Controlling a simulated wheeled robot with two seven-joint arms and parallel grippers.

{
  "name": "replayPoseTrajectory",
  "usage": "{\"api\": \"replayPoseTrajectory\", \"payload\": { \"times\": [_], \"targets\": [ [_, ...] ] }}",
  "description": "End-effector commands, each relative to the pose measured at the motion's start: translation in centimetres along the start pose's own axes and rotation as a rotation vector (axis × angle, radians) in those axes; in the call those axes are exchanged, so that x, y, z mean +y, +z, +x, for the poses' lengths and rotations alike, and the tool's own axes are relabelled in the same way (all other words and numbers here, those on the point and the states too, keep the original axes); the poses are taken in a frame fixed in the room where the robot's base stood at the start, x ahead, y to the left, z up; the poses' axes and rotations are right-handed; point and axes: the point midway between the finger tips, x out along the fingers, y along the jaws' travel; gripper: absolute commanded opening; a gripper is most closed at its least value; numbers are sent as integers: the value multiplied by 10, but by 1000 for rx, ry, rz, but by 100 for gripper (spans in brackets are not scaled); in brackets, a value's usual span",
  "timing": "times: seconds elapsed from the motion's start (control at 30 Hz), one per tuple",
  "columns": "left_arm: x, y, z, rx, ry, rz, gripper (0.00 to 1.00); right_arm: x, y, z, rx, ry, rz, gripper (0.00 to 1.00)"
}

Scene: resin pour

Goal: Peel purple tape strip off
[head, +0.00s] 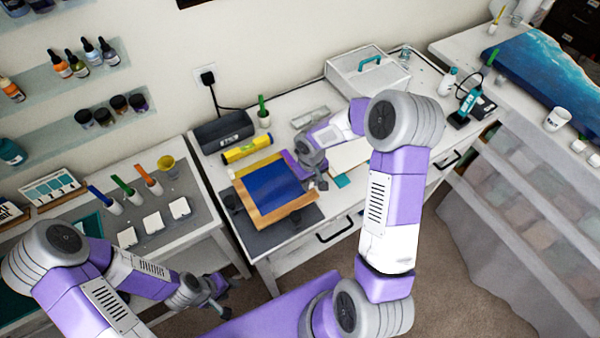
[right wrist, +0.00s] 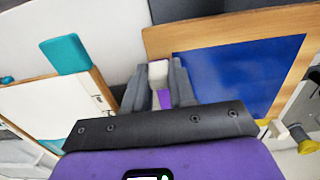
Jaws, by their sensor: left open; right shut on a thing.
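The blue panel (head: 270,188) lies in a wooden frame on the grey mat of the middle workbench, and also fills the right of the right wrist view (right wrist: 240,75). My right gripper (right wrist: 158,85) is shut beside the frame's edge. A bit of purple tape strip (right wrist: 164,98) with a pale end shows between its fingers. How much of the strip still touches the panel is hidden by the gripper. In the head view my right gripper (head: 321,183) is at the panel's right side. My left gripper (head: 219,287) is open and empty, low in front of the left bench.
A yellow level (head: 247,150) and a dark box (head: 223,131) stand behind the panel. A white board with a teal piece (right wrist: 64,54) lies beside the gripper. A clear case with a teal handle (head: 368,70) is at the back. White cups hold coloured sticks on the left bench.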

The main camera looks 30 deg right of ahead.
Motion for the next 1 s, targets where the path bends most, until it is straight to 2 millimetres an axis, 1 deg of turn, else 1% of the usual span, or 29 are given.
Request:
{"api": "replayPoseTrajectory", "payload": {
  "times": [0.53,0.67,0.77,1.0],
  "targets": [
    [3,0,-9,0,0,0,43,0,0,-14,-1,0,1,0],
    [4,0,-10,0,0,0,43,0,0,-15,-1,0,1,0],
    [5,1,-13,0,0,0,43,0,0,-21,0,0,1,0],
    [11,1,-28,0,0,0,43,0,0,-46,1,1,0,0]
  ]
}}
